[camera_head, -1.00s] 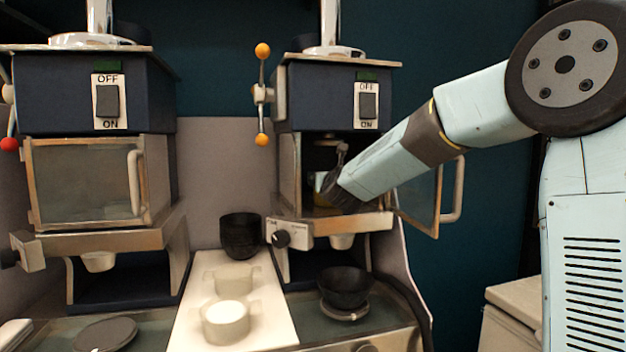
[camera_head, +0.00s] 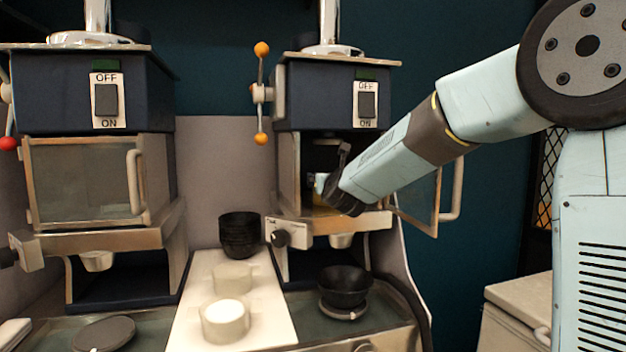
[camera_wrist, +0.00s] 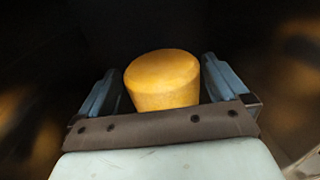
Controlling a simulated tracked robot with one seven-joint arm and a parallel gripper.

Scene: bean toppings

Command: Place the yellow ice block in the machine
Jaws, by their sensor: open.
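The yellow ice block (camera_wrist: 163,80) is a short rounded cylinder, seen in the wrist view between the two fingers of my gripper (camera_wrist: 162,84). The fingers are open, with a gap visible on the right side of the block; on the left I cannot tell contact clearly. In the head view my gripper (camera_head: 325,186) is inside the open chamber of the right machine (camera_head: 289,170). A small yellow patch shows beside it there, mostly hidden by my wrist. The machine's glass door (camera_head: 425,205) stands open to the right.
The left machine (camera_head: 90,180) has its door closed. Black bowls (camera_head: 239,235) stand behind pale round moulds (camera_head: 225,318) on a white tray (camera_head: 195,310). Another black bowl (camera_head: 344,288) sits under the right machine's spout. The right machine's lever (camera_head: 262,93) has orange knobs.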

